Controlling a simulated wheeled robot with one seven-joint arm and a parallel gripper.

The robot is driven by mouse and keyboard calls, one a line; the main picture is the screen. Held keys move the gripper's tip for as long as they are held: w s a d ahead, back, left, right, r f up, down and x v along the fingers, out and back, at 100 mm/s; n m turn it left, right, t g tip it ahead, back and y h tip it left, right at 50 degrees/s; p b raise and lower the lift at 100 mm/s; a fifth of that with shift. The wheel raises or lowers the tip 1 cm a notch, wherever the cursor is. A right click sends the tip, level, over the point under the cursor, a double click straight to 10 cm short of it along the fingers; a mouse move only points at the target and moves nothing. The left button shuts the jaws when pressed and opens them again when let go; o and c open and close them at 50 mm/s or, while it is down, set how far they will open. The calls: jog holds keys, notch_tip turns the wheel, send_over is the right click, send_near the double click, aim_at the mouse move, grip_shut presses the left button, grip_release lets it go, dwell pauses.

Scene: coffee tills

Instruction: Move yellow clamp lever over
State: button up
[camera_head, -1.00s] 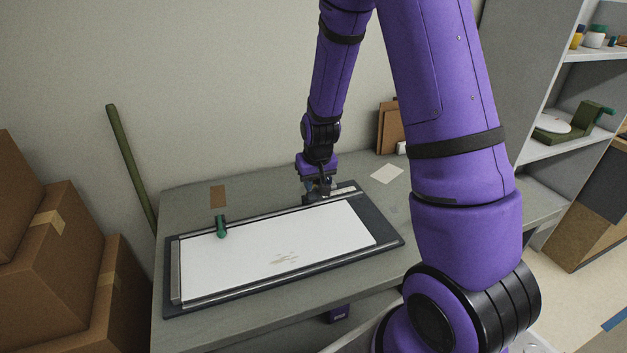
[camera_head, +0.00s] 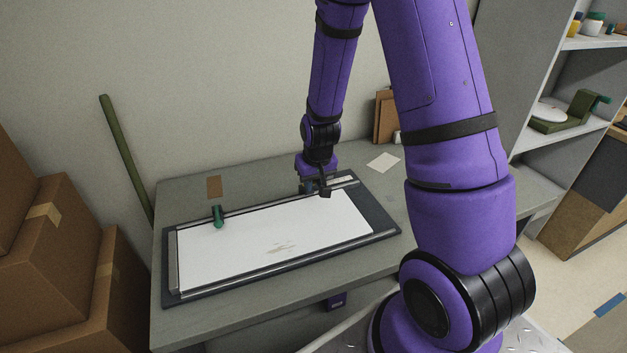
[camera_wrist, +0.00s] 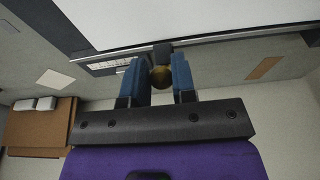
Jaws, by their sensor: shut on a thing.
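My gripper (camera_head: 312,186) is at the far right edge of the drawing board (camera_head: 384,228), pointing down. In the wrist view its two blue fingers (camera_wrist: 160,72) are shut on the yellow clamp lever's round knob (camera_wrist: 161,77). A dark clamp part (camera_wrist: 163,52) shows just beyond the knob, at the board's rail. In the head view the knob is hidden by the gripper, and a dark clamp arm (camera_head: 325,193) reaches towards the white sheet (camera_head: 270,240).
A green clamp lever (camera_head: 218,217) stands at the board's far left edge. A brown card (camera_head: 214,187) and a pale card (camera_head: 384,162) lie on the grey table (camera_head: 185,330). Cardboard boxes (camera_head: 50,260) are at the left, shelves (camera_head: 560,140) at the right.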

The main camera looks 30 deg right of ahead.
jog(key=shift+s+f, duration=0.1)
jog(key=shift+s+a+f, duration=0.1)
jog(key=shift+s+f, duration=0.3)
jog(key=shift+f, duration=0.2)
jog(key=shift+s+a+f, duration=0.1)
jog(key=shift+s+f, duration=0.25)
jog(key=shift+f, duration=0.2)
jog(key=shift+s+f, duration=0.25)
jog(key=shift+f, duration=0.35)
jog(key=shift+s+f, duration=0.2)
jog(key=shift+f, duration=0.35)
jog(key=o, duration=0.8)
jog(key=shift+r, duration=0.1)
jog(key=shift+v, duration=5.3)
